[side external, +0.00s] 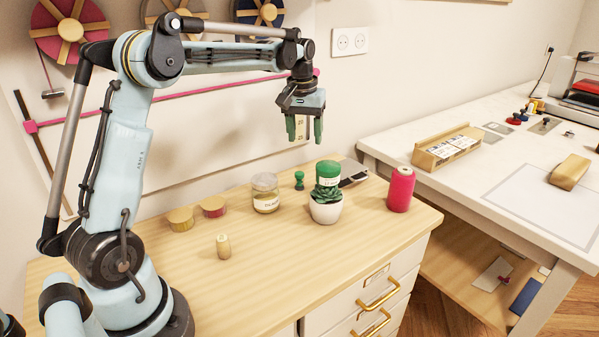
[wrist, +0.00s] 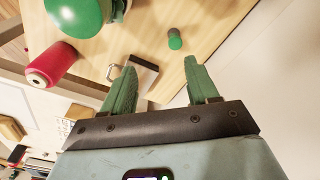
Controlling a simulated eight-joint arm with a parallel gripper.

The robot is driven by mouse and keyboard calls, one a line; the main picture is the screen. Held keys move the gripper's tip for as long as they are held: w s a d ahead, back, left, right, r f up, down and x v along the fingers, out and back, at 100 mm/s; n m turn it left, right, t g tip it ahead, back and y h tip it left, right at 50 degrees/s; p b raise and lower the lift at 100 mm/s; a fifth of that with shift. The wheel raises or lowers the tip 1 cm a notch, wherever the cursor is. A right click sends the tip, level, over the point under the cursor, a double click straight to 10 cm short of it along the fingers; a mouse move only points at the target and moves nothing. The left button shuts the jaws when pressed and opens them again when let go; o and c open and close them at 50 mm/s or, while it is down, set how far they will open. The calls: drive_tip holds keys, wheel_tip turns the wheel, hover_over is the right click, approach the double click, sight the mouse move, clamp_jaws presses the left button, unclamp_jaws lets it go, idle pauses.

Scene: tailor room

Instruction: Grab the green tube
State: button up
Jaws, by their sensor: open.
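A green and white cylinder (side external: 328,172), probably the green tube, stands on the wooden cabinet top behind a potted succulent (side external: 326,208), which hides its lower part. Its round green top (wrist: 76,14) shows at the upper left in the wrist view, cut by the frame edge. My gripper (side external: 304,130) is open and empty, high above the cabinet's back edge, with green fingers pointing down. In the wrist view its fingers (wrist: 160,72) are spread, with nothing between them. A smaller green knobbed piece (side external: 299,180) stands left of the cylinder; it also shows in the wrist view (wrist: 174,39).
A red spool (side external: 401,189) stands right of the plant, and a dark flat tool (side external: 353,178) lies behind. A glass jar (side external: 265,192), two round tins and a small wooden piece (side external: 223,246) stand left. The cabinet's front is clear.

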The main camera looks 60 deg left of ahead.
sight(299, 173)
drive_tip(key=shift+n+g, duration=0.6)
drive_tip(key=shift+n, duration=0.1)
drive_tip(key=a+f, duration=0.1)
drive_tip(key=f, duration=0.2)
drive_tip(key=a+f, duration=0.2)
drive_tip(key=f, duration=0.1)
drive_tip(key=w+a+f, duration=0.1)
drive_tip(key=f, duration=0.3)
drive_tip(key=shift+w+a, duration=0.1)
drive_tip(key=shift+a, duration=0.1)
drive_tip(key=shift+d+f, duration=0.2)
drive_tip(key=shift+f, duration=1.15)
drive_tip(key=shift+d+f, duration=0.15)
drive_tip(key=shift+f, duration=1.15)
clamp_jaws()
